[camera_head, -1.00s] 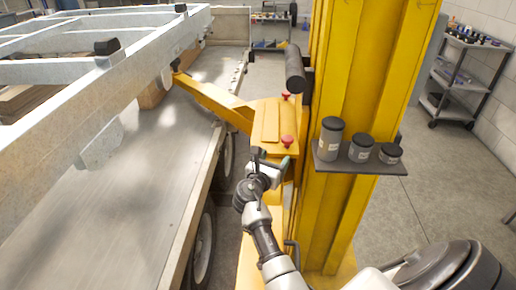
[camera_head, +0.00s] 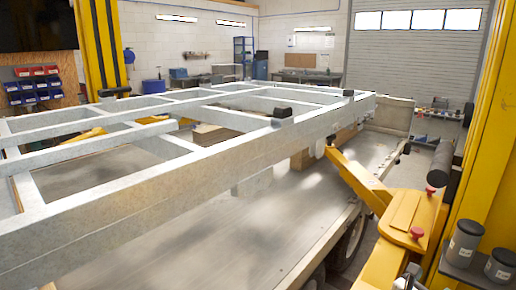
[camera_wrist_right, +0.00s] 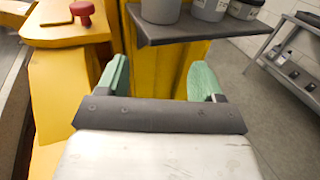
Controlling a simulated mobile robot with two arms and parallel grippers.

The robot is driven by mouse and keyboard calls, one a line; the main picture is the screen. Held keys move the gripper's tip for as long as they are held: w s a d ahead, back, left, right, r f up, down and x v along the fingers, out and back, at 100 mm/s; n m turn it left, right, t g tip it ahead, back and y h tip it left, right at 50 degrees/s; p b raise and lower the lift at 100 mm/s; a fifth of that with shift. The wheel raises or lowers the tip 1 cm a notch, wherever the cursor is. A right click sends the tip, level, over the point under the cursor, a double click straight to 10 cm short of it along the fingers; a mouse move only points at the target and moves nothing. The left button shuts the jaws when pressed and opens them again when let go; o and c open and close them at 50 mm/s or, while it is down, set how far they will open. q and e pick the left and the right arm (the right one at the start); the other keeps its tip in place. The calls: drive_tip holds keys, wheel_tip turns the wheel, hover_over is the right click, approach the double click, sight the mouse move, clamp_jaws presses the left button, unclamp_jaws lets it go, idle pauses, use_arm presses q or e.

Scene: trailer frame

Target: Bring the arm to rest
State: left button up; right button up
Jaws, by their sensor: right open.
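My right gripper (camera_wrist_right: 160,80) shows in the right wrist view, with its two green fingers spread apart and nothing between them. It faces the yellow lift column (camera_wrist_right: 190,62), below the dark shelf (camera_wrist_right: 200,25) that carries grey containers. I cannot tell whether the fingers touch anything. In the head view only a small grey part of my right arm shows at the bottom edge, beside the yellow lift arm (camera_head: 405,215). My left arm and left gripper are in no view.
The galvanised trailer frame (camera_head: 180,170) spans the head view above a flat metal bed (camera_head: 250,235). Red knobs (camera_head: 416,233) stand on the lift arm. Grey containers (camera_head: 465,240) sit on the shelf at right. A grey trolley (camera_wrist_right: 295,55) stands at right in the wrist view.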

drive_tip(key=s+a+f+m+g+y, duration=0.1)
drive_tip(key=s+a+f+m+y, duration=0.25)
drive_tip(key=s+m, duration=0.35)
drive_tip(key=s+a+f+m+g+y, duration=0.1)
drive_tip(key=s+a+f+m+y, duration=0.2)
drive_tip(key=s+f+m, duration=0.4)
drive_tip(key=s+a+r+m+g+y, duration=0.25)
drive_tip(key=s+a+m+y, duration=0.6)
drive_tip(key=s+a, duration=0.7)
wheel_tip(320, 180, down, 26)
drive_tip(key=s+n+g+y, duration=0.1)
drive_tip(key=s+g, duration=0.1)
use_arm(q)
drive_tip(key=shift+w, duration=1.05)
use_arm(e)
drive_tip(key=s+d+f, duration=0.3)
drive_tip(key=s+f, duration=1.3)
drive_tip(key=f, duration=0.1)
drive_tip(key=shift+s+d+g, duration=0.15)
drive_tip(key=shift+g, duration=0.2)
drive_tip(key=shift+o, duration=0.3)
drive_tip(key=shift+n, duration=0.25)
